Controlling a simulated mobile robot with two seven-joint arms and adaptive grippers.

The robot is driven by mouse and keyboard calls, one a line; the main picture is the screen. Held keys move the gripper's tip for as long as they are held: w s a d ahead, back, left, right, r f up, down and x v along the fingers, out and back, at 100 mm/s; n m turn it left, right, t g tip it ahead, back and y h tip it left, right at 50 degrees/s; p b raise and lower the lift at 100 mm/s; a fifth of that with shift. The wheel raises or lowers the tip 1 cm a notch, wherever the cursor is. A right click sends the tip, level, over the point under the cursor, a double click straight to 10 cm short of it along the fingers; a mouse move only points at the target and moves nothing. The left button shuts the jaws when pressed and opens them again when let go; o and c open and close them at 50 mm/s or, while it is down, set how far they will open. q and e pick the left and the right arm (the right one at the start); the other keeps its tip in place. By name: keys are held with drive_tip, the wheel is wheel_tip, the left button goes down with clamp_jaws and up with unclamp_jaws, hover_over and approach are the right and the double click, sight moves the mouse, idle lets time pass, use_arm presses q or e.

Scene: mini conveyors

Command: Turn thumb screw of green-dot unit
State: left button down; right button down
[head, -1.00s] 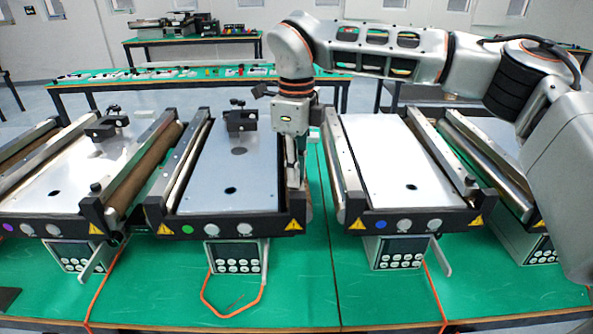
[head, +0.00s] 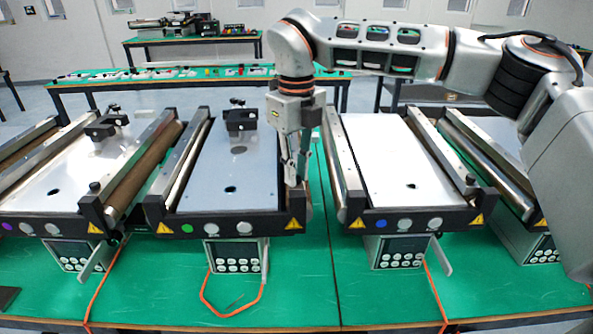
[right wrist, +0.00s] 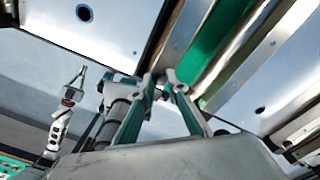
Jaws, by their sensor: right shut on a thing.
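The green-dot unit is the small conveyor (head: 235,170) left of centre in the head view, with a green dot (head: 187,230) on its black front plate. My right gripper (head: 293,182) points down at its front right corner. The fingertips also show in the right wrist view (right wrist: 160,76), close together. They are shut on the thumb screw at that corner, which the fingers hide. My left gripper is not in the head view.
A blue-dot conveyor (head: 380,150) stands to the right and a purple-dot conveyor (head: 60,185) to the left. An orange cable (head: 232,312) lies in front on the green table (head: 300,290). A black bracket (head: 240,120) stands on the unit's far end.

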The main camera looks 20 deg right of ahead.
drive_tip(key=m, duration=0.3)
drive_tip(key=shift+m+b, duration=0.35)
drive_tip(key=shift+m, duration=0.05)
drive_tip(key=m, duration=0.3)
drive_tip(key=shift+m+b, duration=0.3)
drive_tip(key=shift+b, duration=0.1)
drive_tip(key=m, duration=0.3)
drive_tip(key=shift+m+b, duration=0.3)
drive_tip(key=shift+b, duration=0.1)
drive_tip(key=m, duration=0.3)
drive_tip(key=shift+m+b, duration=0.3)
drive_tip(key=shift+b, duration=0.1)
drive_tip(key=m+b, duration=0.1)
drive_tip(key=m, duration=0.5)
drive_tip(key=m+b, duration=0.1)
drive_tip(key=m, duration=0.5)
drive_tip(key=shift+r+m, duration=0.1)
drive_tip(key=shift+m, duration=0.2)
drive_tip(key=c, duration=2)
unclamp_jaws()
